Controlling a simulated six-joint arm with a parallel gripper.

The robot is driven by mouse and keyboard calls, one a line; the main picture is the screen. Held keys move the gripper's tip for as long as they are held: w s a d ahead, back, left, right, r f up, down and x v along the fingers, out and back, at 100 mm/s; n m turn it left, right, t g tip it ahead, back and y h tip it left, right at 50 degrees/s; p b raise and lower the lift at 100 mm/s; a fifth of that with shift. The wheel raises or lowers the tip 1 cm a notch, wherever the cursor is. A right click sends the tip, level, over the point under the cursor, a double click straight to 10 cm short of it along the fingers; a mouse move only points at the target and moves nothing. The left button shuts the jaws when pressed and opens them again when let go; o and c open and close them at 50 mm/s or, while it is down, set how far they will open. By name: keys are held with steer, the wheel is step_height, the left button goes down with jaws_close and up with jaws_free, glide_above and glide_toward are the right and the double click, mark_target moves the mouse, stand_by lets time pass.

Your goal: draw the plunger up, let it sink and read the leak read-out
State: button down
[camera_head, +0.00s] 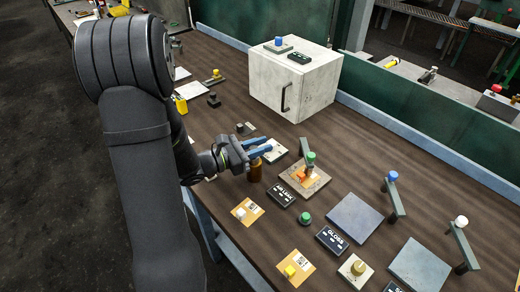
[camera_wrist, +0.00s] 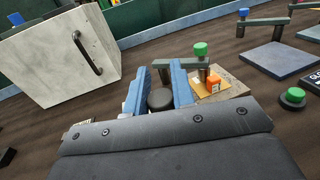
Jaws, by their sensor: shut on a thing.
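My gripper (camera_head: 258,149) has two blue fingers, seen on either side of a dark round-topped piece (camera_wrist: 160,99) in the wrist view. They are shut on it. In the head view a brown cylinder (camera_head: 255,173) stands upright right below the fingers, on the bench. I cannot tell from the pictures whether the dark top and the cylinder are one plunger assembly, or how far it is drawn up. A black read-out box (camera_head: 284,195) lies to its right; its lettering is too small to read surely. Another read-out box marked GLOSS (camera_head: 332,240) lies nearer.
A green-topped post arm (camera_head: 309,157) stands over a plate with an orange piece (camera_wrist: 213,83), close right of my fingers. Grey plates (camera_head: 355,217) with similar arms stand further right. A white cabinet (camera_head: 296,80) stands behind. Orange cards (camera_head: 247,212) lie at the front.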

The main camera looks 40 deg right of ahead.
steer(key=shift+r, duration=2.2)
